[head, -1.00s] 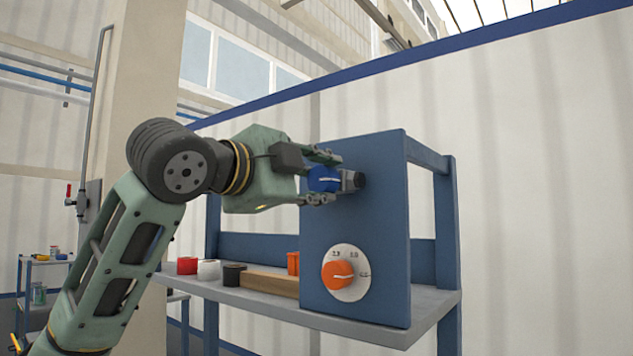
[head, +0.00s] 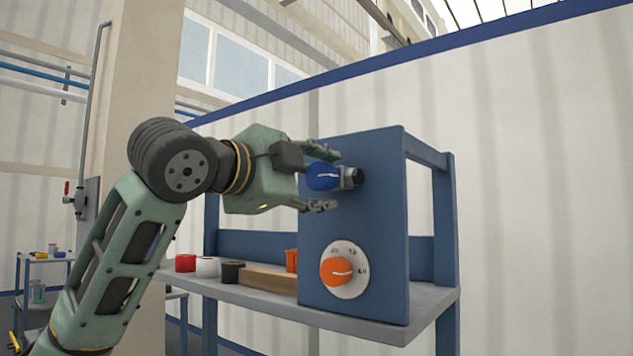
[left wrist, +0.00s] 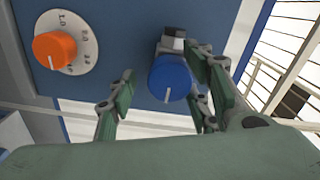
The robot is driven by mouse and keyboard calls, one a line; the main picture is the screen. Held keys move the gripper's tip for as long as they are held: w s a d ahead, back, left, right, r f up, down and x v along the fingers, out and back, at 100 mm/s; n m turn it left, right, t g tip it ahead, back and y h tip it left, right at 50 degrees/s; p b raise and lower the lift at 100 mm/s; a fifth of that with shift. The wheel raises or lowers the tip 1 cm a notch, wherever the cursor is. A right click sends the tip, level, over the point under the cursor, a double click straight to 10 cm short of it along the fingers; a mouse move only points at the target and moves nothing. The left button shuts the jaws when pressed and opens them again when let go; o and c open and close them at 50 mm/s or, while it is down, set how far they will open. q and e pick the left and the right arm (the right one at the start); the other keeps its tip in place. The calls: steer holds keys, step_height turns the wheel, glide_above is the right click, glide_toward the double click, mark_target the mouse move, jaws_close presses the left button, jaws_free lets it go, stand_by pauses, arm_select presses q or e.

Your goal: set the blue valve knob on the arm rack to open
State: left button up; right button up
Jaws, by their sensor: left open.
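The blue valve knob (head: 323,177) sits on a grey stem on the upper front of the blue panel (head: 375,240) of the rack. A white line marks its face; in the left wrist view the knob (left wrist: 170,78) shows this line near its lower edge. My left gripper (head: 322,178) is open, with its fingers above and below the knob in the head view. In the left wrist view the left gripper's fingers (left wrist: 165,98) stand on both sides of the knob, with a clear gap on the left one. My right gripper is not in view.
An orange dial (head: 335,271) on a white numbered plate is below the knob on the same panel. Red, white and black tape rolls and a wooden block (head: 267,281) lie on the grey shelf (head: 340,322). A pale wall is behind.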

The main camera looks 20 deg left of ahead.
arm_select(q)
steer(key=shift+a, duration=0.1)
steer(key=v, duration=1.2)
steer(key=shift+f, duration=0.1)
